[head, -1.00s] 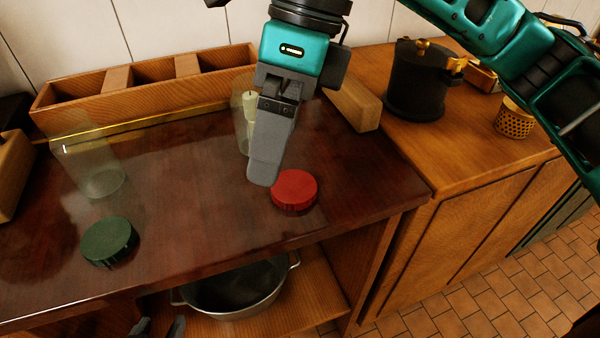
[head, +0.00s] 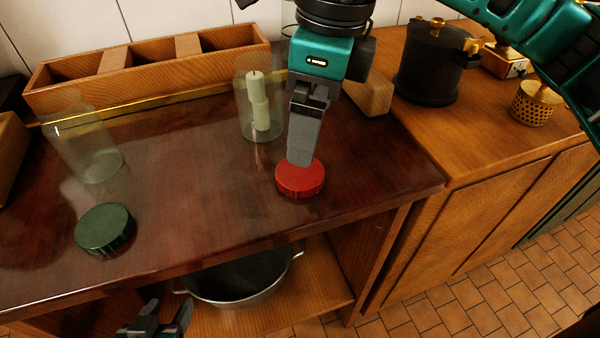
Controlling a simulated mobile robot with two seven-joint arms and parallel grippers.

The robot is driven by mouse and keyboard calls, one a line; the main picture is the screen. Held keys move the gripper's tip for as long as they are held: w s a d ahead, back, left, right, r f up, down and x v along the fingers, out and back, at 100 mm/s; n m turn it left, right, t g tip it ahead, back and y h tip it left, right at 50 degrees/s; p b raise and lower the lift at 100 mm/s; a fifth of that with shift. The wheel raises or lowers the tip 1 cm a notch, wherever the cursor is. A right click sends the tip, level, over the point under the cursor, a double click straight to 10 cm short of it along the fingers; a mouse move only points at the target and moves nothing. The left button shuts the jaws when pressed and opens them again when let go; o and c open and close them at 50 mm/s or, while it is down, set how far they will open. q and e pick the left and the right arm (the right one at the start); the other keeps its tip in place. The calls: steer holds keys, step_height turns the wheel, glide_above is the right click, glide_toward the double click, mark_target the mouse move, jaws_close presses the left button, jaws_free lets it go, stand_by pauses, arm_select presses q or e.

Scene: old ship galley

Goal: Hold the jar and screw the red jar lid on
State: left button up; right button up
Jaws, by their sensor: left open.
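The red jar lid (head: 301,184) lies flat on the dark wooden counter, near its front right. My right gripper (head: 303,160) points down at the lid's back edge, its finger covering part of that edge. I cannot tell if it touches, and its fingers line up so the gap is hidden. A clear glass jar (head: 88,150) stands empty at the left. Another clear glass (head: 241,105) stands behind the lid with a pale candle (head: 260,105) in it. My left gripper (head: 169,309) is low at the bottom edge, below the counter's front, open and empty, partly cut off.
A green lid (head: 105,229) lies at the counter's front left. A wooden divided box (head: 150,90) runs along the back. A metal pot (head: 235,295) sits on the shelf below. A black pot (head: 428,75) and a brass pierced holder (head: 535,105) stand on the right cabinet.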

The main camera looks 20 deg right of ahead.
mark_target(300, 171)
steer(key=shift+w+a+f, duration=0.1)
steer(key=shift+a+f, duration=0.05)
steer(key=shift+f, duration=1.05)
steer(key=shift+f, duration=0.1)
steer(key=f, duration=0.2)
steer(key=a+f+b, duration=0.1)
steer(key=f, duration=0.2)
steer(key=c, duration=1.1)
